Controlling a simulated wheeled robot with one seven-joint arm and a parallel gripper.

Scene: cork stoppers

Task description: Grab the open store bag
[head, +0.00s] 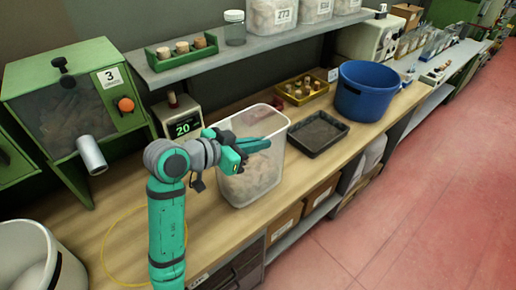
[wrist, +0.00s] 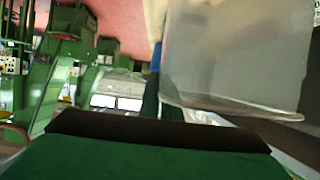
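A tall, open-topped translucent container (head: 262,178) with pale contents stands on the wooden bench in the head view; it may be the open store bag. My gripper (head: 262,144) is at its top, with the teal fingers reaching across the opening. I cannot tell whether the fingers touch the rim or how far apart they are. In the wrist view, a translucent wall (wrist: 240,60), apparently of this container, fills the upper right. Dark green gripper parts cross the bottom of that view, and no held thing can be made out.
A black tray (head: 317,133), a blue tub (head: 366,92) and a yellow tray of corks (head: 301,88) are to the right. A scale display (head: 184,126) stands behind. A shelf (head: 205,72) runs above. A green machine (head: 70,100) and a white bin (head: 25,240) are at left.

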